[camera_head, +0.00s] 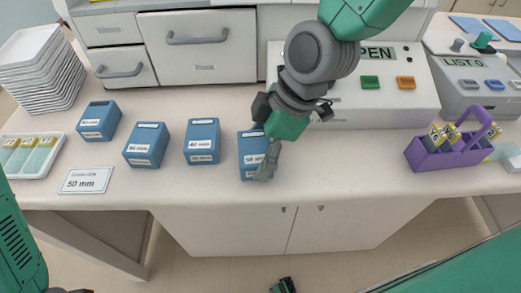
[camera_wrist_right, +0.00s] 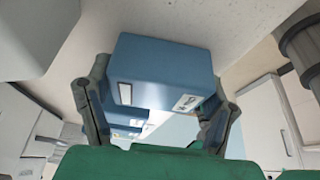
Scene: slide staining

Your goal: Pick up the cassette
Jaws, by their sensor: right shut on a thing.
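Several blue cassettes with white labels stand in a row on the pale counter. The rightmost blue cassette (camera_head: 247,158) is held by my right gripper (camera_head: 264,150), which comes down from above. In the right wrist view this cassette (camera_wrist_right: 160,62) sits between the two fingers of the gripper (camera_wrist_right: 158,105), one at each side. I cannot tell whether it touches the counter. The other cassettes are at the left (camera_head: 98,121), mid-left (camera_head: 146,146) and middle (camera_head: 202,142). A card (camera_head: 86,181) reading "50 mm" lies before the row.
A white tray (camera_head: 50,160) with slides and a stack of white trays (camera_head: 40,70) are at left. A purple carrier (camera_head: 440,160) stands at right. A panel with green and orange buttons (camera_head: 410,112) is behind my right gripper. The counter (camera_head: 340,165) right of the gripper is clear.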

